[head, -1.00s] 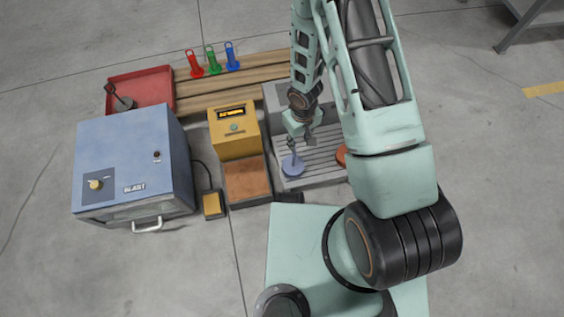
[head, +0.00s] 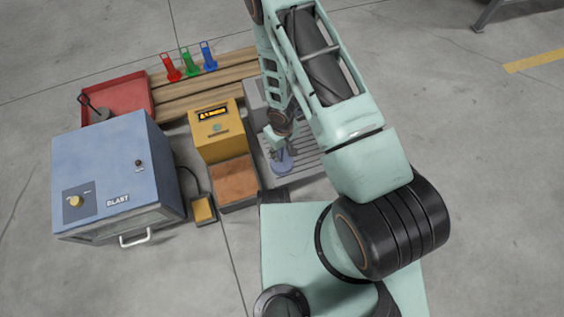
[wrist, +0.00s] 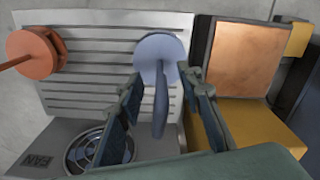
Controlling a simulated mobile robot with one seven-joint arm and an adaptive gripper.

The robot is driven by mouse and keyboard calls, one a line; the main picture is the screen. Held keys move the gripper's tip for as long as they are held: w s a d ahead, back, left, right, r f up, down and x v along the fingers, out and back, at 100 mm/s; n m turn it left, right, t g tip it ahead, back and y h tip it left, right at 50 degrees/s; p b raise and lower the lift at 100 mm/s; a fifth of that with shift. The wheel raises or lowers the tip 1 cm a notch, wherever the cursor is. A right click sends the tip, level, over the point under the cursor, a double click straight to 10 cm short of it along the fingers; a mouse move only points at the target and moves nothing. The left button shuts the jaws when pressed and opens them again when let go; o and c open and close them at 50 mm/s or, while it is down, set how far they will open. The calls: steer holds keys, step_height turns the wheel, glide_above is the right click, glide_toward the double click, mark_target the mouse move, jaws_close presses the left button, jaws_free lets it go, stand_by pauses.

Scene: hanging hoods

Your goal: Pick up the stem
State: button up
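A blue-grey stem piece, a round disc (head: 281,162) with an upright shaft, stands on a grey slatted tray. In the wrist view its disc (wrist: 160,52) lies on the slats and its shaft (wrist: 160,105) points up towards the camera. My gripper (wrist: 165,95) is open, with one finger on each side of the shaft and visible gaps. In the head view my gripper (head: 281,146) is low, right over the disc. An orange-red piece of similar kind (wrist: 36,54) lies at the tray's left in the wrist view; my arm hides it in the head view.
A yellow unit with a brown pad (head: 235,182) stands close left of the slatted tray (head: 312,160). Farther left are a blue cabinet (head: 110,170) and a red tray (head: 125,95).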

steer(key=shift+f, duration=0.1)
steer(key=shift+c, duration=0.5)
jaws_close()
